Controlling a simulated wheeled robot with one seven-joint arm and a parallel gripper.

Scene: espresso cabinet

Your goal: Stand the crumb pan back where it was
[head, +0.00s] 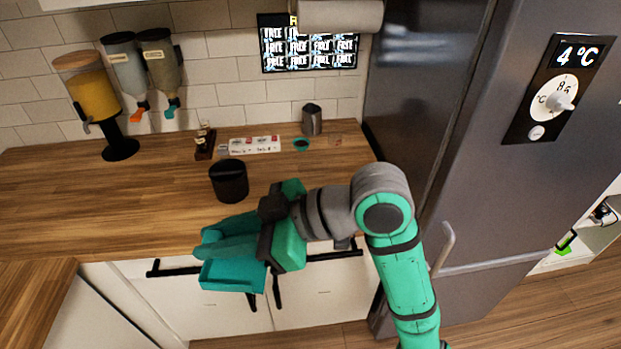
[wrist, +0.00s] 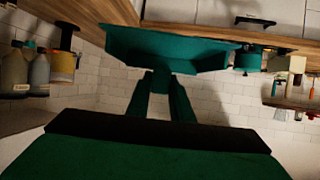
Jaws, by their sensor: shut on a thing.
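The crumb pan (head: 228,277) is a teal, shallow, open-sided pan, held in front of the counter's front edge, over the cabinet fronts. My gripper (head: 208,247) is shut on it, with its teal fingers reaching left over the pan. In the wrist view the pan (wrist: 165,50) spans the upper middle, and my gripper's two fingers (wrist: 160,80) meet its near side. The exact grip point on the pan is partly hidden. The pan looks apart from the counter, though its clearance from the cabinet fronts is unclear.
A black canister (head: 229,182) stands on the wooden counter (head: 150,195) behind my gripper. A yellow-filled dispenser (head: 93,97), a white box (head: 254,145) and a grey cup (head: 312,119) are farther back. The grey fridge (head: 480,130) stands at right. The counter's left part is clear.

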